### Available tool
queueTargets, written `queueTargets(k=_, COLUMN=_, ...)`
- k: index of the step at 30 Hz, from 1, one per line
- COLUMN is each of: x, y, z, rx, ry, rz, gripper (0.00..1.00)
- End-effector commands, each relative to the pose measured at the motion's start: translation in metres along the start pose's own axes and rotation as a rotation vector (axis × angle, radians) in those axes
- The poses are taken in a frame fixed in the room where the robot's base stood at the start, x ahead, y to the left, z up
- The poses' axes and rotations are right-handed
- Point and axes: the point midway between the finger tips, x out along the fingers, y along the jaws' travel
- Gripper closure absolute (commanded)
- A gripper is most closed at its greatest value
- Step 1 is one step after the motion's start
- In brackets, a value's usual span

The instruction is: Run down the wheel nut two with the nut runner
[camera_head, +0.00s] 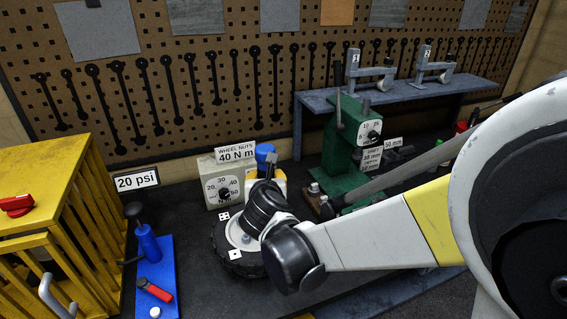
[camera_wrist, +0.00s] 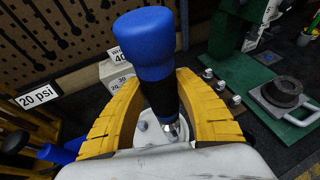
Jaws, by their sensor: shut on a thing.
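The nut runner has a blue cap (camera_head: 265,150) and a black grip, and its blue top also shows in the wrist view (camera_wrist: 145,45). My gripper (camera_wrist: 153,88) has its yellow fingers shut around the black grip. The tool's silver lower end (camera_wrist: 172,131) points down over the wheel's pale hub (camera_wrist: 148,137). In the head view the wheel (camera_head: 243,267) has a black tyre and lies flat, with my wrist covering its right side. Small white pip tags (camera_head: 224,216) lie on it. Whether the tool touches a nut, and which one, is hidden.
A grey dial box (camera_head: 212,172) labelled "WHEEL NUTS 40 N m" stands behind the wheel. A green press (camera_head: 345,135) is at the right. A yellow cage (camera_head: 45,185) and a blue board (camera_head: 152,258) with a pump are at the left. A raised grey shelf (camera_head: 400,93) stands behind.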

Motion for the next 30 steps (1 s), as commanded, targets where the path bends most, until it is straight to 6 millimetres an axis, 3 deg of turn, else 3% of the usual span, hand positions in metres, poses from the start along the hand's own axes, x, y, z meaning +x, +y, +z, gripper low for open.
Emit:
queueTargets(k=17, x=0.0, y=0.007, z=0.001, rx=-0.004, ry=-0.001, rz=0.009, gripper=1.0)
queueTargets(k=30, x=0.014, y=0.007, z=-0.031, rx=-0.004, ry=-0.001, rz=0.009, gripper=1.0)
